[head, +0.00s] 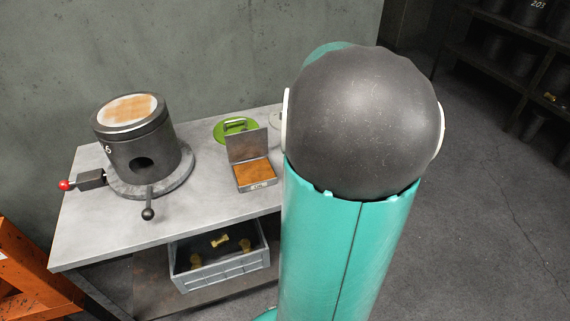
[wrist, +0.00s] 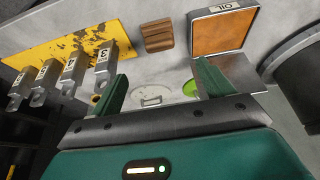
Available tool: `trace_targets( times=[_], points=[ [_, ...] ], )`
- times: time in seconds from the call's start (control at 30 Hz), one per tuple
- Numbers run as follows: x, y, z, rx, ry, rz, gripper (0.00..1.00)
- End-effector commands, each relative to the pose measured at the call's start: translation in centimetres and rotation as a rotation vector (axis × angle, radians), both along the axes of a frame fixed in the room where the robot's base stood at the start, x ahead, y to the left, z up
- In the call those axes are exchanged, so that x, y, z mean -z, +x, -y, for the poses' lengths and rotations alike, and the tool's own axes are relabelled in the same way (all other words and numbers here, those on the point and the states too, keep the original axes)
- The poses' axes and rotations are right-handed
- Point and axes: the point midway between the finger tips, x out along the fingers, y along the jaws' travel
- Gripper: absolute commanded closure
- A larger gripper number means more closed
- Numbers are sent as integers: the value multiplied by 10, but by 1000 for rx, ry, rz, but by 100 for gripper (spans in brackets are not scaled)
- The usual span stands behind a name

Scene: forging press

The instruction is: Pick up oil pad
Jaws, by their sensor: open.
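The oil pad (head: 255,172) is an orange-brown square lying in a shallow grey box with its lid standing open, on the bench. In the wrist view the oil pad (wrist: 222,32) is at the upper right, with an "OIL" label on the box rim beside it. My gripper (wrist: 163,70) is open and its fingers are apart with nothing between them. The right finger overlaps the open lid in the picture, and the pad lies beyond that finger's tip. In the head view my arm hides the gripper.
A dark cylindrical pot (head: 138,140) with side handles stands left on the bench (head: 120,235). A green handled disc (head: 232,126) is behind the box. A yellow plate (wrist: 75,55) with numbered grey blocks and a brown block (wrist: 157,35) show too. A grey crate (head: 222,275) sits below.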

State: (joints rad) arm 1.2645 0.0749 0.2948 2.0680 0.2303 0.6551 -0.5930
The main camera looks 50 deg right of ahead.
Motion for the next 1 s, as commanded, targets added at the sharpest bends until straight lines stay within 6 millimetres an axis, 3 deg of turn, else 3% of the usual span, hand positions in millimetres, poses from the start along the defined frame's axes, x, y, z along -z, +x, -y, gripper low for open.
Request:
trace_targets(
  times=[0.1, 0.3, 0.5, 0.8, 1.0],
  points=[
    [24, 8, 4, -2, 5, -3, 20],
    [54, 20, 11, -4, 3, 0, 20],
    [67, 24, 13, -4, 2, 0, 20],
    [105, 37, 18, -4, 3, 0, 20],
    [109, 39, 20, -4, 1, 0, 20]
  ],
)
